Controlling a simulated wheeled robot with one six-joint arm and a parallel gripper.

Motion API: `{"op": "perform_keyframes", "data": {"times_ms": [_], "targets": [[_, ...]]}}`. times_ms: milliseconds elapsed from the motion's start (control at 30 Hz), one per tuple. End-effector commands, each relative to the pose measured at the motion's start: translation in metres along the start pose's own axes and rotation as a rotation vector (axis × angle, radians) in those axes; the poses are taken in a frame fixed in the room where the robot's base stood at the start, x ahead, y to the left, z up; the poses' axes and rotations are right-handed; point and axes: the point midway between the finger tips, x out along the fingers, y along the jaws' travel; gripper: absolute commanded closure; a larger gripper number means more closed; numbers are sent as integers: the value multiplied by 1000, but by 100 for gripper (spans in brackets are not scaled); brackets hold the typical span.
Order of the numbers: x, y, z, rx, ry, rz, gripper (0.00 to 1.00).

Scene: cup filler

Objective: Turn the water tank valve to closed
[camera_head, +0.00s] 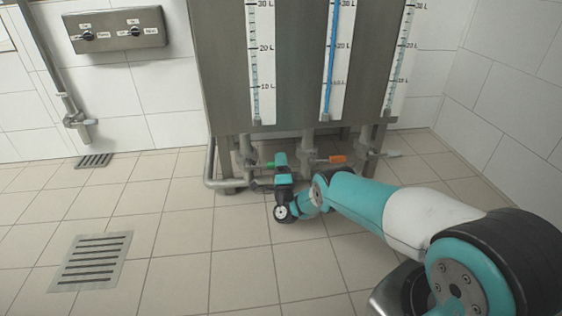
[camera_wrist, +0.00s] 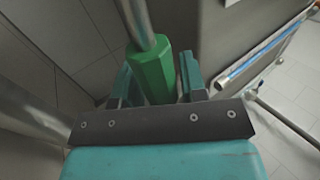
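The grey metal water tank (camera_head: 290,60) stands against the back wall on legs, with pipes and valves under it. A green valve handle (camera_head: 270,165) shows under its left part. An orange handle (camera_head: 337,159) is under the middle and a pale handle (camera_head: 392,154) under the right. My gripper (camera_head: 281,163) is low in front of the tank, at the green handle. In the wrist view the green handle (camera_wrist: 150,72) lies between my two fingers (camera_wrist: 158,84). A gap shows on its right side; whether the left finger touches it I cannot tell.
A control panel with knobs (camera_head: 115,30) hangs on the left wall. A pipe (camera_head: 76,118) runs down that wall. Floor drains (camera_head: 92,260) lie at the left. The tiled floor in front of the tank is otherwise clear.

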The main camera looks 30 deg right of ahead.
Motion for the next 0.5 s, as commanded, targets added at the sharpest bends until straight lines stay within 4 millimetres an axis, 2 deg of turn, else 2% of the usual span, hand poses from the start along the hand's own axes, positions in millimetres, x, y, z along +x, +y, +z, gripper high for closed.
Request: {"op": "perform_keyframes", "data": {"times_ms": [133, 267, 500], "targets": [[-4, -2, 1, 0, -1, -1, 61], [-20, -6, 1, 0, -3, 2, 61], [-76, -5, 0, -1, -2, 2, 61]]}}
